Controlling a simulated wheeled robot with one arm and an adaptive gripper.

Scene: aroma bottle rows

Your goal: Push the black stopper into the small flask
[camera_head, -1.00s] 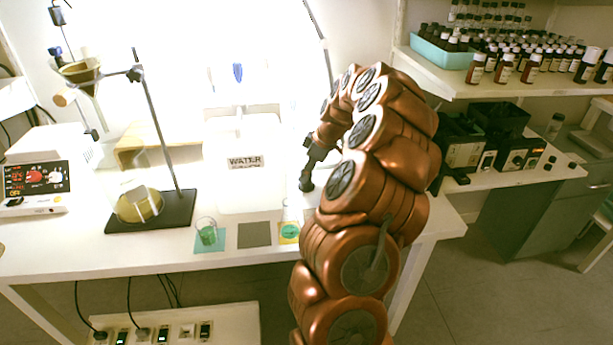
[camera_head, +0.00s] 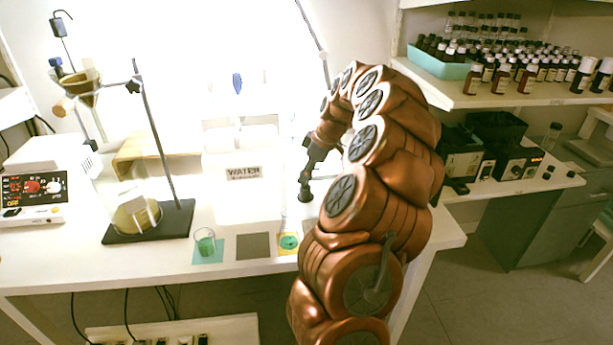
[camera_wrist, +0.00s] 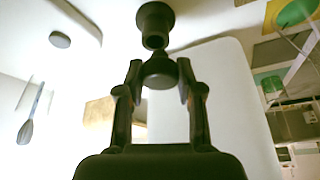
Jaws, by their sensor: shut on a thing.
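My gripper (camera_wrist: 160,90) points away from the wrist camera, its two dark fingers on either side of a dark rounded piece, which looks like the black stopper (camera_wrist: 160,72). A second dark, flared piece (camera_wrist: 155,18) lies in line just beyond it; I cannot tell whether the two touch or are one thing. In the head view my gripper (camera_head: 306,186) is low over the table's right part, beside the WATER container; its fingertips are too small to read. I cannot make out the small flask for certain. A small glass with green contents (camera_head: 205,244) stands on a teal square.
The white WATER container (camera_head: 240,195) stands left of my gripper. A grey square (camera_head: 253,246) and a yellow square with a green round thing (camera_head: 289,243) lie in front. A stand with a dark base (camera_head: 120,232) is at left. Shelved bottles are at right.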

